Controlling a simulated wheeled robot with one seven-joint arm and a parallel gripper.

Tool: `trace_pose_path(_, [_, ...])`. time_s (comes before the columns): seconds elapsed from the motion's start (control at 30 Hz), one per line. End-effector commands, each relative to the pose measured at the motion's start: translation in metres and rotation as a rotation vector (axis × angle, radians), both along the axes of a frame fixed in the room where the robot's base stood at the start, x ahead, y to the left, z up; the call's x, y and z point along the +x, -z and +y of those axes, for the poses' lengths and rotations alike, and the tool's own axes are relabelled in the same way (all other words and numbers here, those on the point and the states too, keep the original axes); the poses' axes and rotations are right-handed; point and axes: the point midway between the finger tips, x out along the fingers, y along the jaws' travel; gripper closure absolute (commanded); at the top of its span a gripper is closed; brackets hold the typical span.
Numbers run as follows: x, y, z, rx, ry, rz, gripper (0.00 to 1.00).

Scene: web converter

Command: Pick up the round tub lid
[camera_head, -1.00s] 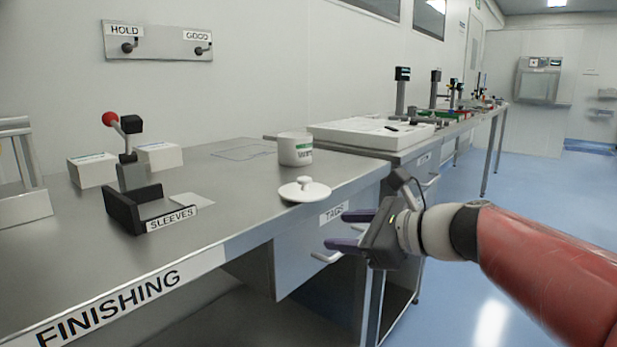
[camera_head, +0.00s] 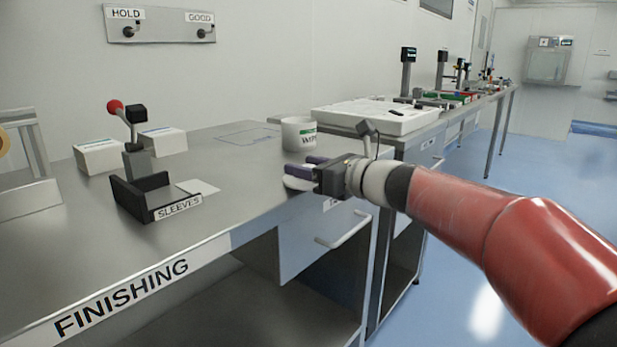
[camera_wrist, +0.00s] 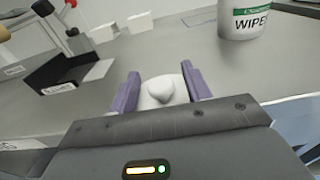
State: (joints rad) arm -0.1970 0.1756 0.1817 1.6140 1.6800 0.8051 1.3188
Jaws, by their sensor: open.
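The round tub lid is white with a small knob on top. In the wrist view the lid (camera_wrist: 163,91) lies between the two purple fingers of my gripper (camera_wrist: 162,88), which is open with a finger on each side. In the head view only part of the lid (camera_head: 297,184) shows on the bench near its front edge, the rest hidden behind my gripper (camera_head: 300,170). I cannot tell whether the fingers touch the lid. A white wipes tub (camera_head: 299,133) stands behind it, and it also shows in the wrist view (camera_wrist: 243,18).
The steel bench (camera_head: 235,195) is clear left of the lid. A black sleeves holder (camera_head: 150,196) with a red-knobbed lever stands further left, with white boxes (camera_head: 100,155) behind. A white tray (camera_head: 375,118) lies to the right. A drawer handle (camera_head: 343,230) juts out below the bench edge.

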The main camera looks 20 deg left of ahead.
Motion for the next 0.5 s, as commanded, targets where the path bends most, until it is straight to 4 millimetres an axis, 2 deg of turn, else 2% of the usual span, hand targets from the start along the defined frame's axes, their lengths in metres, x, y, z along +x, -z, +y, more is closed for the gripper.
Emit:
trace_pose_path(0.17, [0.0001, 0.0003, -0.0003, 0.0, 0.0, -0.001, 0.53])
trace_pose_path(0.5, [0.0, 0.0004, -0.0007, -0.001, 0.001, -0.001, 0.96])
